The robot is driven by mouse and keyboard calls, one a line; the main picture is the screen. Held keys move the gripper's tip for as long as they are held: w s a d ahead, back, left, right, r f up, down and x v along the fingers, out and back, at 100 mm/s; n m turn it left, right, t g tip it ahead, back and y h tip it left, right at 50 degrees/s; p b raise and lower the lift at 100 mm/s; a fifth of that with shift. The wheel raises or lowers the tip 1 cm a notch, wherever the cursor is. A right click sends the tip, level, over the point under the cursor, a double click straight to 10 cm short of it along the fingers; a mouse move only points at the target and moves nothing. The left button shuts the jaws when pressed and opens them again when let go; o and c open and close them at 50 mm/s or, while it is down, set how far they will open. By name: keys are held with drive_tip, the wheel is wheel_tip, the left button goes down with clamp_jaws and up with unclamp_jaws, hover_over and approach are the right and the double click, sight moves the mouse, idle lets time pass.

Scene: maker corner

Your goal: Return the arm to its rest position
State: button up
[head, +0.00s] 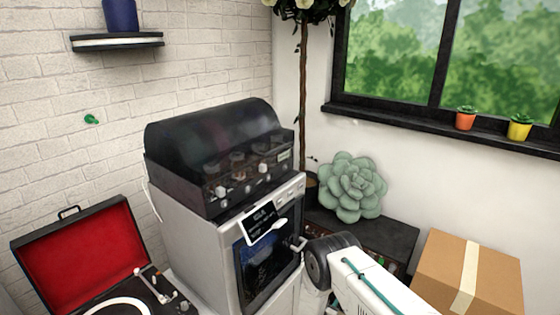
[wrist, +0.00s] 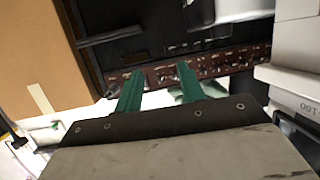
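My arm (head: 365,279), white with a black joint and a green stripe, reaches up from the bottom right of the head view, in front of the grey machine. My gripper (wrist: 158,70) shows in the wrist view as two green fingers standing apart, with nothing between them. Beyond the fingers is a dark unit with a brown-red panel of small controls (wrist: 215,64). I cannot make out the fingers in the head view.
A grey machine with a dark hood (head: 215,135) stands close left of my arm. A cardboard box (head: 500,274) is on the right. An open red-lined case (head: 85,250) lies at lower left. A succulent (head: 352,187) sits on a dark low unit (head: 393,240) behind my arm.

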drive_tip(key=s+a+r+n+g+y, duration=0.2)
drive_tip(key=s+a+n+g+y, duration=0.1)
drive_tip(key=a+g+y, duration=0.35)
drive_tip(key=s+a+r+n+g+y, duration=0.15)
drive_tip(key=s+r, duration=0.25)
drive_tip(key=r, duration=0.8)
drive_tip(key=s+a+r+n+g+y, duration=0.1)
drive_tip(key=s+r+g+y, duration=0.15)
drive_tip(key=r, duration=1.05)
drive_tip(key=s+d+r, duration=0.5)
drive_tip(key=s+r, duration=0.7)
drive_tip(key=s+d+r+h, duration=0.1)
drive_tip(key=s+d+r, duration=0.4)
drive_tip(key=s+r, duration=0.7)
drive_tip(key=s+d+r+n+h, duration=0.1)
drive_tip(key=s+d+r, duration=0.5)
drive_tip(key=s+r, duration=0.6)
drive_tip(key=shift+r, duration=0.75)
drive_tip(key=shift+a+h, duration=0.15)
drive_tip(key=shift+h, duration=0.1)
